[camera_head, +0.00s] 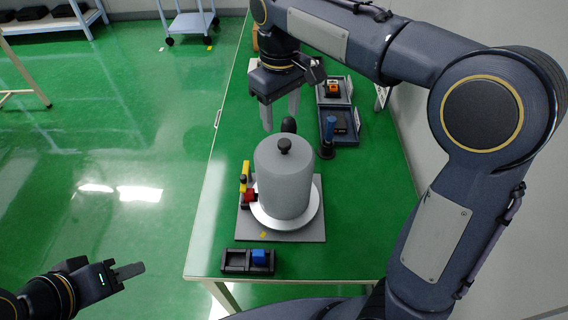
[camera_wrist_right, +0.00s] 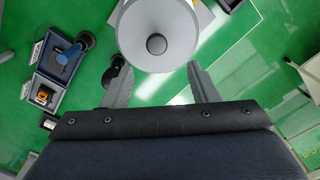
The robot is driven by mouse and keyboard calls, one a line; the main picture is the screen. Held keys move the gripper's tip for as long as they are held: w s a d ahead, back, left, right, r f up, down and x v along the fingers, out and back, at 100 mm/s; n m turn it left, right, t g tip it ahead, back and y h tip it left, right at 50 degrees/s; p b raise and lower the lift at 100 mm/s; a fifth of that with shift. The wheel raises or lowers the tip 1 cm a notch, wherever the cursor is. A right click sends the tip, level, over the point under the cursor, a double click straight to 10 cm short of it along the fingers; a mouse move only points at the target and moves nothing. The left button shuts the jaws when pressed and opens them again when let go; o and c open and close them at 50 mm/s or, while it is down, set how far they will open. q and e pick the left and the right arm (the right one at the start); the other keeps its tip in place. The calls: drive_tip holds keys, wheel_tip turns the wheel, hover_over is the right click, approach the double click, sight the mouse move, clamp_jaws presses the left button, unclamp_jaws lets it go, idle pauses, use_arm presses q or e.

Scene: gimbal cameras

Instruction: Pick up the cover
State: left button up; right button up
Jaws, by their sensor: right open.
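The cover (camera_head: 284,184) is a grey cylinder with a dark round knob (camera_head: 284,145) on top. It stands upright on a round white plate (camera_head: 312,216) on a grey mat (camera_head: 246,231). The cover (camera_wrist_right: 157,20) and its knob (camera_wrist_right: 156,44) also show in the wrist view, ahead of the fingertips. My right gripper (camera_head: 281,112) is open and empty, above and behind the cover in the head view, apart from it. It also shows in the wrist view (camera_wrist_right: 154,78). My left gripper (camera_head: 130,270) is over the floor at lower left, and its jaw opening cannot be made out.
A black tray with a blue block (camera_head: 259,256) sits at the table's front edge. Yellow and red parts (camera_head: 247,185) stand left of the cover. A dark blue-topped cylinder (camera_head: 328,138) and grey bins (camera_head: 340,126) stand behind to the right. The green table (camera_head: 360,205) is clear at right.

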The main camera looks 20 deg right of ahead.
sight(284, 142)
drive_tip(key=f, duration=0.7)
drive_tip(key=shift+s+d+p, duration=0.15)
drive_tip(key=shift+d+p, duration=0.2)
drive_tip(key=shift+c, duration=0.3)
clamp_jaws()
